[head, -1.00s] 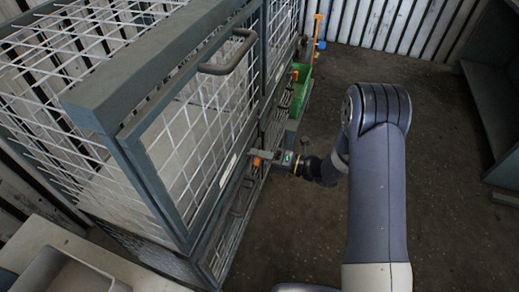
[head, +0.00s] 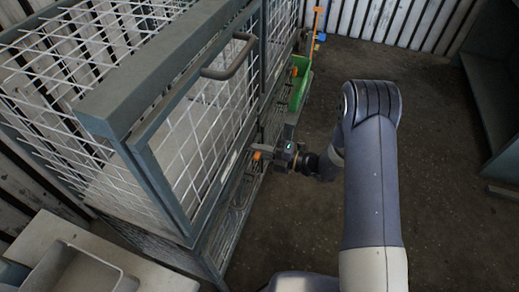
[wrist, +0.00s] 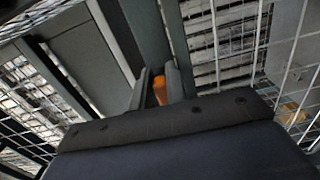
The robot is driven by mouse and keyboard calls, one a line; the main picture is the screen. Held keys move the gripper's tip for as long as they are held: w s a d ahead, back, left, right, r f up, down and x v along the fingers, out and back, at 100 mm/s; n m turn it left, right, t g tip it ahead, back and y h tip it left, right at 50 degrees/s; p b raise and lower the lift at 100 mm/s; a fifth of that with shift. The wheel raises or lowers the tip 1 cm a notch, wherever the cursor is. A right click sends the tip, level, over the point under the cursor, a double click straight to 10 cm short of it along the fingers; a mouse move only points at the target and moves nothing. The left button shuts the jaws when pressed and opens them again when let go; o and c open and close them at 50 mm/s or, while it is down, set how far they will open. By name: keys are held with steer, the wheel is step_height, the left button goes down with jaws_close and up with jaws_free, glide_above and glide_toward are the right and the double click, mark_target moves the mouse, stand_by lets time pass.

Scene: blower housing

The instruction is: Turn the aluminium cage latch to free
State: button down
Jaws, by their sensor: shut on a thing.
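The cage (head: 185,130) has a grey-green frame and white wire mesh and stands at the left of the head view. The latch (head: 257,155) shows as a small orange part on the cage's front frame, by my gripper (head: 266,150). In the wrist view, the orange latch (wrist: 160,90) sits between the two fingers of my gripper (wrist: 158,85), which are shut on it. The fingers and palm hide most of the latch, so its turn angle cannot be read.
A grey bar handle (head: 232,58) sticks out from the upper cage door. A green bin (head: 301,90) and orange parts are further along the cage front. A pale sink-like unit (head: 75,275) is at lower left. The dark floor right of the cage is clear, with a shelf (head: 490,110) at far right.

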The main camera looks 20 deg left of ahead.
steer(key=c, duration=1.4)
jaws_free()
steer(key=shift+f, duration=0.1)
steer(key=shift+s+d+f, duration=0.1)
steer(key=shift+d, duration=0.05)
